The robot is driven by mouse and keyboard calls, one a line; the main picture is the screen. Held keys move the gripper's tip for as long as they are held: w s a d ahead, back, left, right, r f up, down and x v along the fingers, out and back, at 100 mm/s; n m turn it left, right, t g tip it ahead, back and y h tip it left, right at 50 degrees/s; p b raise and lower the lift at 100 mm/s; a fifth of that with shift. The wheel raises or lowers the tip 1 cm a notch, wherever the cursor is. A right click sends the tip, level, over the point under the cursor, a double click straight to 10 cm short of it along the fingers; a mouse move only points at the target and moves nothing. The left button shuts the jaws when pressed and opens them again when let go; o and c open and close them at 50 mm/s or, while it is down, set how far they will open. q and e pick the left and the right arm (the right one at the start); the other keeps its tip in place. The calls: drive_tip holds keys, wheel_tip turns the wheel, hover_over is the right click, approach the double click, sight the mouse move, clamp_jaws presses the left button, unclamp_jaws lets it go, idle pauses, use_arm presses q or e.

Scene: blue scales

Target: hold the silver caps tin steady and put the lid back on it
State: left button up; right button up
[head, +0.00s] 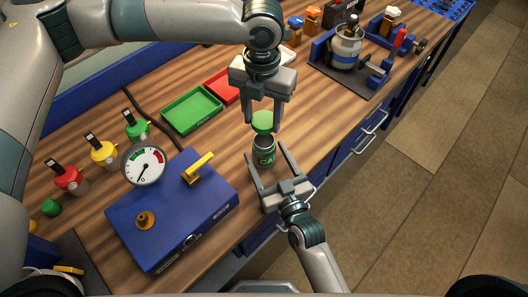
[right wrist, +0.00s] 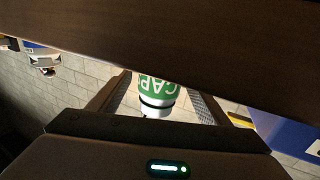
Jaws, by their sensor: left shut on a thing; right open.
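The caps tin (head: 264,150) is a small silver can with a green label, standing on the wooden bench. In the right wrist view the tin (right wrist: 158,90) appears upside down, its lettering partly readable. My left gripper (head: 263,124) points down and is shut on the green lid (head: 263,120), just above the tin's top. The lid is not visible in the right wrist view.
A blue scale (head: 170,215) with a round dial (head: 143,165) stands left of the tin. Green (head: 191,110) and red (head: 226,86) trays lie behind. A metal pot in a blue clamp stand (head: 346,48) is at the back right. The bench's front edge is close to the tin.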

sight(263, 137)
drive_tip(key=shift+w+a, duration=0.3)
drive_tip(key=shift+w, duration=0.35)
drive_tip(key=c, duration=1.6)
use_arm(q)
drive_tip(key=shift+f, duration=2.5)
drive_tip(key=shift+f, duration=0.9)
drive_tip(key=shift+f, duration=0.55)
